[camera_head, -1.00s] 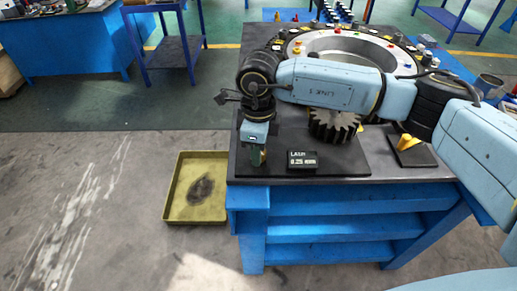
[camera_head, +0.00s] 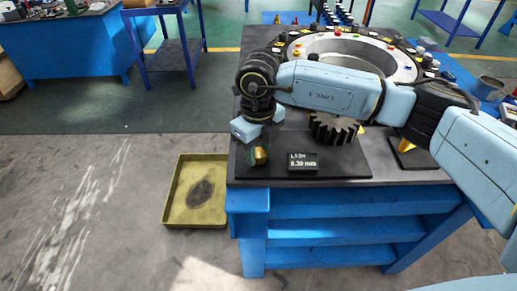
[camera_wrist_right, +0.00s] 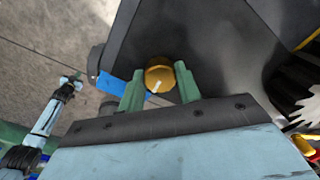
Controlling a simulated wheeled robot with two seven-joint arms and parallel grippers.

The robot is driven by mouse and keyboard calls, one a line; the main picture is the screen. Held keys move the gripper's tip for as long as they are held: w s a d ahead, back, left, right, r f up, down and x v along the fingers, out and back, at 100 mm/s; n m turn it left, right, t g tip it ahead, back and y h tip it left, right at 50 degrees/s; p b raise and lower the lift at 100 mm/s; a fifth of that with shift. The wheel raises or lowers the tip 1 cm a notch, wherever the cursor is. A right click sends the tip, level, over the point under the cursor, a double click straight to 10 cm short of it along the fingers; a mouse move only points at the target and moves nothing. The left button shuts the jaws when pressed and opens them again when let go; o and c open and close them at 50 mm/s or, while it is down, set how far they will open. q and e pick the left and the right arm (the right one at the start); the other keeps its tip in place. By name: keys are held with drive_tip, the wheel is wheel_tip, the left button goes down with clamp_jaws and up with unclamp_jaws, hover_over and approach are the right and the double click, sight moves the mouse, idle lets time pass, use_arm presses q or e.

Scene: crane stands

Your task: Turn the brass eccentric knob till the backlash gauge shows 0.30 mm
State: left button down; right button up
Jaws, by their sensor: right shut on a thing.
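The brass eccentric knob (camera_wrist_right: 160,75) sits between the two green fingers of my right gripper (camera_wrist_right: 159,90) in the right wrist view, with a pale mark on its face. In the head view the knob (camera_head: 261,156) shows at the front left of the dark plate, below my right gripper (camera_head: 257,150), which is shut on it. The backlash gauge (camera_head: 303,163) stands to the right of the knob and its display reads LASH 0.30 mm. A dark toothed pinion (camera_head: 334,128) stands behind the gauge, partly hidden by my right arm.
A large ring (camera_head: 350,50) with small coloured parts lies at the back of the blue bench (camera_head: 330,228). A yellow tray (camera_head: 178,207) with a dark stain is on the floor to the left. A small yellow piece (camera_head: 407,146) sits on the bench's right.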

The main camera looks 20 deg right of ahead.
sight(259, 152)
drive_tip(key=shift+r, duration=0.1)
drive_tip(key=o, duration=1)
drive_tip(key=shift+c, duration=0.2)
use_arm(q)
drive_tip(key=shift+d+r+p, duration=0.5)
drive_tip(key=shift+d+p, duration=0.05)
drive_tip(key=shift+d, duration=0.05)
use_arm(e)
wheel_tip(259, 152, up, 13)
drive_tip(key=shift+r, duration=0.15)
